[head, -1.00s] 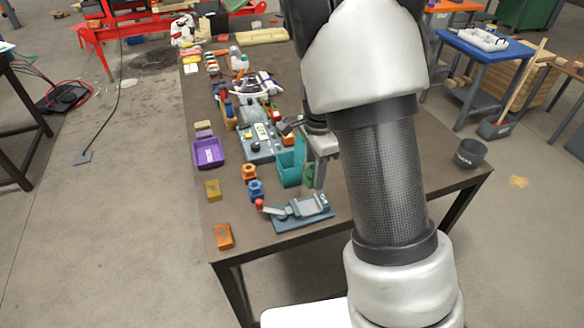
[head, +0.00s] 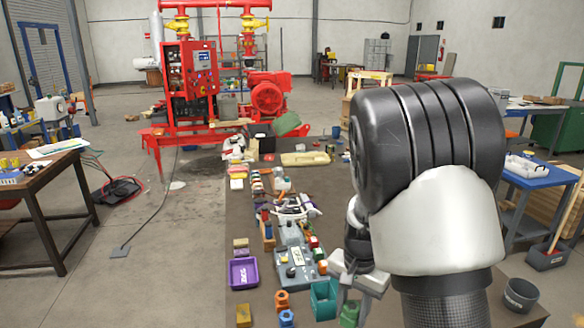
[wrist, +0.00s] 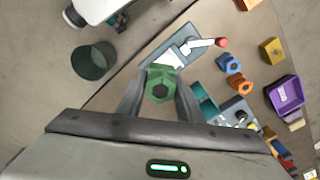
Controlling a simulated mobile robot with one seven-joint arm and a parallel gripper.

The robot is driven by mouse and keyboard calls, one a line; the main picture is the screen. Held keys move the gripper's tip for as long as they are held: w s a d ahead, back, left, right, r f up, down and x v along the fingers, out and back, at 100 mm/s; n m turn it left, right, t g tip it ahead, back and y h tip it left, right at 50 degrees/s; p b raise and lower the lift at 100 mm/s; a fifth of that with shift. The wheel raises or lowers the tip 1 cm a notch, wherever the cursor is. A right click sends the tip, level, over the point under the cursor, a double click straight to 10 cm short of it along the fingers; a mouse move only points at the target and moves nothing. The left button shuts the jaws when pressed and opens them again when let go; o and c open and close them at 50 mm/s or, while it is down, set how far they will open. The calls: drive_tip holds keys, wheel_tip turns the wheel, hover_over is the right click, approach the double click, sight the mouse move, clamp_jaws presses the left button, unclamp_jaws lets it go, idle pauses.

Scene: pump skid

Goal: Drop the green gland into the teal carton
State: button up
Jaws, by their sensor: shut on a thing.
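My gripper (wrist: 160,80) is shut on the green gland (wrist: 162,92), a hexagonal piece with a dark central hole, in the middle of the wrist view. In the head view the green gland (head: 349,314) shows low between the fingers of my gripper (head: 352,300). The teal carton (head: 324,301) stands on the table just left of it there. In the wrist view the carton (wrist: 203,104) is right of the gland, partly hidden behind a finger. The gland is outside the carton's outline in both views.
A grey clamp fixture (wrist: 180,48) with a red-knobbed lever lies near the carton. Blue (wrist: 229,64) and orange (wrist: 241,84) hexagonal pieces and a purple tray (head: 243,272) are nearby. A dark round bin (head: 520,295) stands at the table's right.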

sight(353, 312)
drive_tip(key=r+n, duration=0.1)
drive_tip(key=n, duration=0.1)
drive_tip(key=s+r+n+p, duration=0.1)
drive_tip(key=n, duration=0.3)
drive_tip(key=s+n+p, duration=0.1)
drive_tip(key=shift+a+r+n, duration=0.1)
drive_tip(key=shift+r+n, duration=0.2)
drive_tip(key=shift+w, duration=0.1)
